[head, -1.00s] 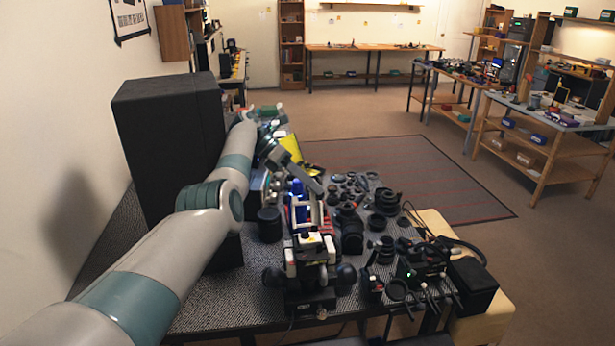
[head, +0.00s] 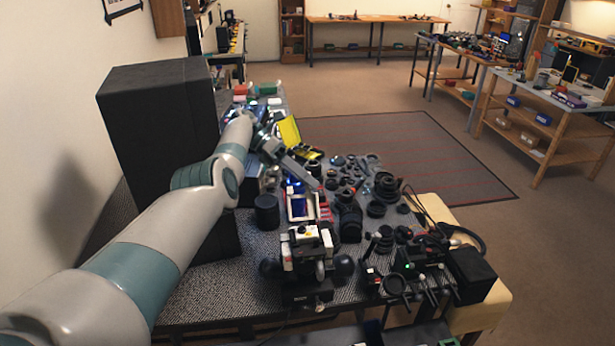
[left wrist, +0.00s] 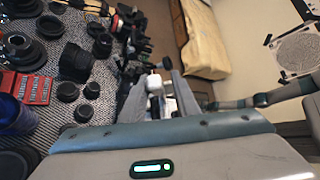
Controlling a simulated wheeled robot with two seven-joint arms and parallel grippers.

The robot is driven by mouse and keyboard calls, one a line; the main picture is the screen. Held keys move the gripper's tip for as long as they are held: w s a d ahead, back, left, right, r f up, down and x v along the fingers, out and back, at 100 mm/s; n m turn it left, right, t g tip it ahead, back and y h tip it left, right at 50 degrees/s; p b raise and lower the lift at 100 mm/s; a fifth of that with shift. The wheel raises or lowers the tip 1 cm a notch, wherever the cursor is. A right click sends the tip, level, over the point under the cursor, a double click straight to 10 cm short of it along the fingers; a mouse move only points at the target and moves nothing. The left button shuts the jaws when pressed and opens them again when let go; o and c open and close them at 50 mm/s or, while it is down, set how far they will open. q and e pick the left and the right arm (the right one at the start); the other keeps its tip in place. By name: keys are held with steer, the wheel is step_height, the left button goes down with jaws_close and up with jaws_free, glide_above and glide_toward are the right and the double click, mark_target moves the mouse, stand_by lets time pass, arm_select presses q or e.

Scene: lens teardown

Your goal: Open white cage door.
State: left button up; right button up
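A white and black cage-like device (head: 306,252) stands upright near the front of the dark speckled table. A white rectangular frame (head: 290,207) around a blue panel stands just behind it. I cannot tell which white part is the door. My left gripper (head: 313,178) is above the table, behind and above the white frame, apparently not touching it. In the left wrist view my left gripper (left wrist: 158,97) has its two grey fingers apart. A white part (left wrist: 155,82) shows beyond and between them, and no held object is visible. My right gripper is not in view.
A tall black box (head: 155,125) stands left, beside my left arm. Lenses and rings crowd the table to the right, including a large ring lens (head: 386,185). A dark cylinder (head: 267,212) stands left of the frame. Cabled clamps (head: 405,265) fill the front right.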

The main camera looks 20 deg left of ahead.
arm_select(q)
steer(key=shift+w+r, duration=0.1)
steer(key=shift+r, duration=0.25)
steer(key=shift+r, duration=0.8)
step_height(320, 180, up, 3)
steer(key=shift+d+f+p, duration=0.15)
steer(key=shift+f+p, duration=0.05)
steer(key=shift+p, duration=0.65)
steer(key=s+d+r+p, duration=0.1)
steer(key=d+r+p, duration=0.2)
steer(key=d+r, duration=0.3)
steer(key=d, duration=0.5)
steer(key=shift+s+d+r+p, duration=0.2)
steer(key=shift+s+p, duration=0.1)
steer(key=shift+p, duration=0.1)
steer(key=shift+a, duration=0.1)
steer(key=shift+f, duration=0.1)
